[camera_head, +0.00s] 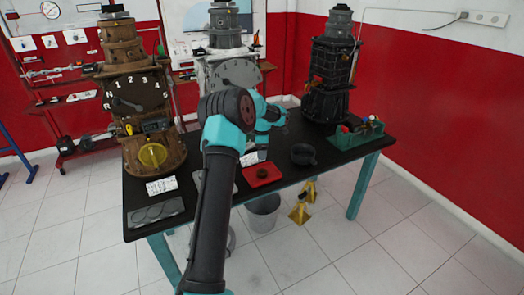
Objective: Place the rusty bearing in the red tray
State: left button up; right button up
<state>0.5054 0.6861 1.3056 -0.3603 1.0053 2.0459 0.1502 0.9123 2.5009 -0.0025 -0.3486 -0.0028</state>
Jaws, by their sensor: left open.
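The red tray (251,181) lies on the black table, right of my left arm. A small, dark brown ring, which looks like the rusty bearing (263,174), sits inside the tray. My left gripper (262,153) is open and points down, just above and behind the tray in the picture. It is apart from the ring and nothing shows between its fingers. My left arm hides part of the table left of the tray. My right gripper is not in view.
A dark round pot-like part (303,155) stands right of the tray. A green bin (358,135) with small items is at the table's right end. A grey plate (157,213) lies at the front left. Tall engine trainers stand along the back.

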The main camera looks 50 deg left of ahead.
pick_arm(q)
jog(key=s+d+f+m+t+h, duration=0.1)
jog(key=s+d+f+m, duration=0.1)
jog(key=d+f+m, duration=0.65)
jog(key=s+d+f+m+h, duration=0.15)
jog(key=d+f+m, duration=0.25)
jog(key=d+f, duration=0.95)
jog(key=s+d+f+m+h, duration=0.1)
jog(key=s+d+m, duration=1.2)
jog(key=s+d, duration=0.7)
jog(key=shift+s+d+f, duration=0.15)
jog(key=shift+s+d, duration=0.15)
jog(key=shift+d, duration=0.65)
